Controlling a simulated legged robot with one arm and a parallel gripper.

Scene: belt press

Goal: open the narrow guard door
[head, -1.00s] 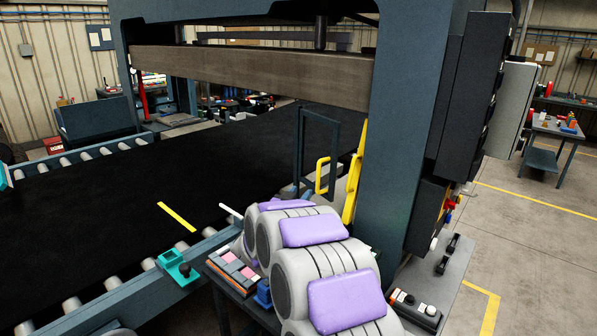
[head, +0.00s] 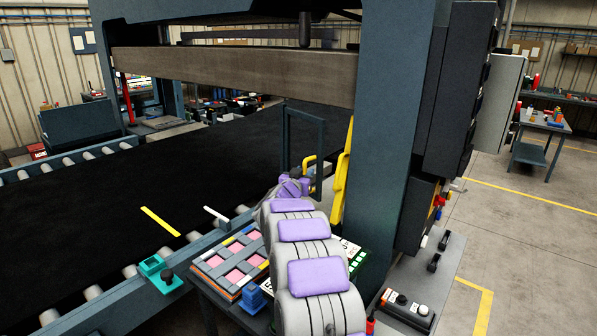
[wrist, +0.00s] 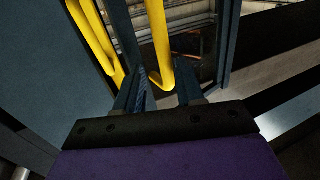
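The narrow guard door (head: 285,140) is a slim dark blue frame beside the press column. It carries a yellow handle (head: 309,161), which also shows in the wrist view (wrist: 158,45). My gripper (head: 319,180) is at the handle, partly hidden behind my arm in the head view. In the wrist view my gripper (wrist: 160,90) has its two fingers apart, with the handle's lower bend between or just beyond the tips. I cannot tell whether either finger touches it.
The blue press column (head: 388,120) stands right of the door, with a yellow bar (head: 342,175) on its side. A black conveyor belt (head: 90,205) fills the left. A small table with a pink-pad tray (head: 232,262) is beside my arm. Open floor lies at right.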

